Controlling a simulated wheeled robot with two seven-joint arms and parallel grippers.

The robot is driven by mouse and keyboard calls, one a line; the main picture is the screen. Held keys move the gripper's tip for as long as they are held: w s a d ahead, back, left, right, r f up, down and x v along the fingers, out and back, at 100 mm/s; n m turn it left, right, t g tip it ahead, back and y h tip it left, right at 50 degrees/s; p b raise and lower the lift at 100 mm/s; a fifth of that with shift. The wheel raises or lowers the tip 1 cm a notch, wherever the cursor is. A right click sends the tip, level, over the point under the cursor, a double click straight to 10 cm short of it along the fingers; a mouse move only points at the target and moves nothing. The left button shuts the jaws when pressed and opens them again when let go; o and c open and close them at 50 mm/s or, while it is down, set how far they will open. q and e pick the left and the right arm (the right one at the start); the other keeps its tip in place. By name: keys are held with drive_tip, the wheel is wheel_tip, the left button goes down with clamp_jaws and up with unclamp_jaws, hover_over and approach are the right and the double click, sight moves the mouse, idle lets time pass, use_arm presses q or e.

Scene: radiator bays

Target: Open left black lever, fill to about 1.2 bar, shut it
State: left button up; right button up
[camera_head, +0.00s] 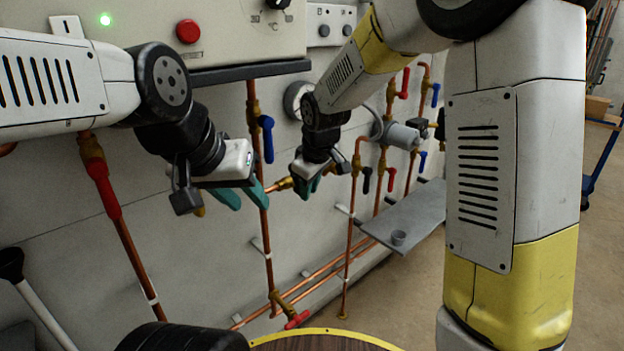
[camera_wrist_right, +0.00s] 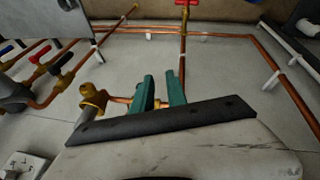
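A black lever (camera_head: 366,180) hangs down on a copper pipe right of my right gripper; in the right wrist view a black lever (camera_wrist_right: 60,63) shows at the left. A second dark lever (camera_head: 440,125) sits further right, small and hard to make out. My right gripper (camera_head: 307,186) is open near a brass fitting (camera_head: 284,184); its teal fingers (camera_wrist_right: 161,90) stand apart in the wrist view, with brass and copper pipe behind or between them. My left gripper (camera_head: 240,196) has its teal fingers apart, beside a vertical copper pipe. A round gauge (camera_head: 294,96) is mostly hidden by my right arm; its reading cannot be seen.
A blue lever (camera_head: 266,138) and a red-handled valve (camera_head: 103,188) are near my left arm. Red and blue levers (camera_head: 404,82) crowd the right pipes. A red valve handle (camera_head: 297,320) is low down.

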drive_tip(key=w+d+r+m, duration=0.1)
drive_tip(key=w, duration=0.1)
drive_tip(key=w+d+r+m+g, duration=0.1)
drive_tip(key=w, duration=0.2)
drive_tip(key=w+d+r+y, duration=0.1)
drive_tip(key=w, duration=0.2)
drive_tip(key=shift+d+r+m+g, duration=0.2)
drive_tip(key=shift+r+m+g, duration=0.15)
drive_tip(key=shift+m+g, duration=0.05)
clamp_jaws()
drive_tip(key=w+d+r+m+g+y, duration=0.1)
drive_tip(key=w+d+r+g+y, duration=0.1)
drive_tip(key=w+d+r+y, duration=0.4)
drive_tip(key=s+a+f+h, duration=0.2)
drive_tip(key=a+f, duration=0.6)
drive_tip(key=a, duration=0.3)
drive_tip(key=shift+s+f, duration=0.2)
drive_tip(key=shift+f, duration=0.05)
drive_tip(key=shift+s+a+t+h, duration=0.2)
drive_tip(key=shift+t+h, duration=0.2)
